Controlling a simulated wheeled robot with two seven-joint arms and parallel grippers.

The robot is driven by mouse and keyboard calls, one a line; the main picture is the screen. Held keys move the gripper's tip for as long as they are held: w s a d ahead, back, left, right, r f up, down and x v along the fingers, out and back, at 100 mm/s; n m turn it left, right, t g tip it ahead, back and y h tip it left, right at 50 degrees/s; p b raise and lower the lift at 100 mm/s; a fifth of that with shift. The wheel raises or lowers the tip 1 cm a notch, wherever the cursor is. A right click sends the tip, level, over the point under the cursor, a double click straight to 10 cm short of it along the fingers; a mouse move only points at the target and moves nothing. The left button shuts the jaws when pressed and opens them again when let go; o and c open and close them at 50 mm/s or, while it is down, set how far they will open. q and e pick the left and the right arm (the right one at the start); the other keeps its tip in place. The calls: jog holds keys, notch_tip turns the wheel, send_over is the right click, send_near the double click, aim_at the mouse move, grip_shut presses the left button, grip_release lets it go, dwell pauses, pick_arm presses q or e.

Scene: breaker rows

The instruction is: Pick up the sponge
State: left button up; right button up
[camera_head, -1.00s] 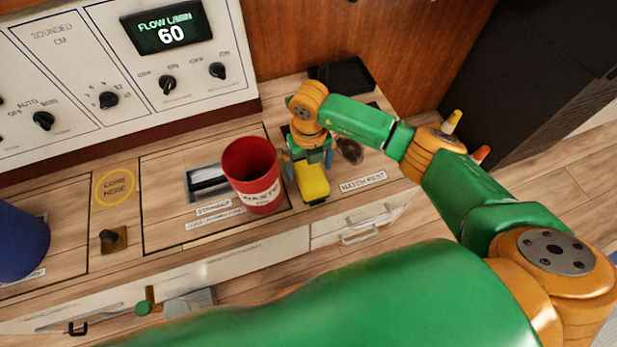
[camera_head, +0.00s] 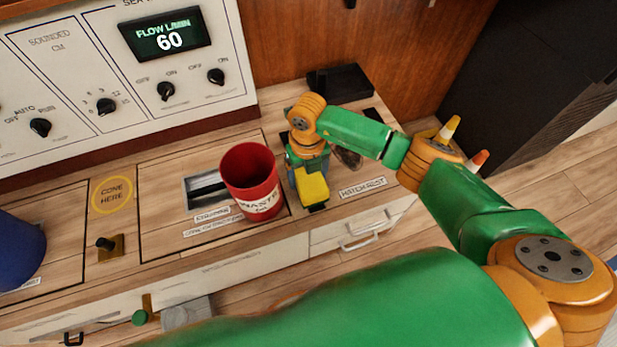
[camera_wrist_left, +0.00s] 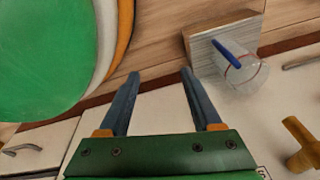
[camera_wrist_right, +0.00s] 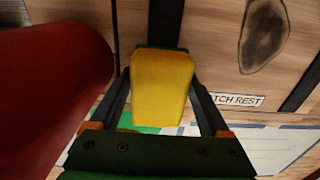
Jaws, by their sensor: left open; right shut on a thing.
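The yellow sponge (camera_head: 313,187) is on the counter's right part, just right of the red waste bin. My right gripper (camera_head: 308,172) points down over it and is shut on it. In the right wrist view the sponge (camera_wrist_right: 162,88) sits between the two fingers, with a green layer at its far edge. I cannot tell whether it is clear of the counter. My left gripper (camera_wrist_left: 158,75) is open and empty in the left wrist view, above the floor and drawer fronts. In the head view the left gripper is hidden.
The red waste bin (camera_head: 250,180) stands close beside my right gripper. A dark tray (camera_head: 340,84) lies behind it, and a label (camera_head: 362,188) lies to the right. A blue container (camera_head: 18,245) is at far left. A clear cup (camera_wrist_left: 243,72) is near my left gripper.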

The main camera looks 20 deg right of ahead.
aim_at(313, 177)
jog(key=r, duration=0.1)
jog(key=s+r+p, duration=0.1)
jog(key=r, duration=0.1)
jog(key=r+p, duration=0.1)
jog(key=shift+s+d+r, duration=0.15)
jog(key=shift+d+r, duration=0.15)
jog(key=shift+d, duration=0.1)
jog(key=s+r, duration=0.1)
jog(key=s+d+r+p, duration=0.1)
jog(key=shift+r, duration=0.3)
pick_arm(q)
jog(key=shift+g, duration=0.3)
jog(key=s+r, duration=0.1)
jog(key=s+r+p, duration=0.1)
jog(key=s+r, duration=0.1)
jog(key=shift+s+d+r, duration=0.15)
jog(key=shift+r, duration=0.15)
pick_arm(e)
jog(key=s+d+r, duration=0.4)
jog(key=s, duration=0.5)
jog(key=shift+d+r, duration=0.35)
jog(key=shift+s, duration=0.1)
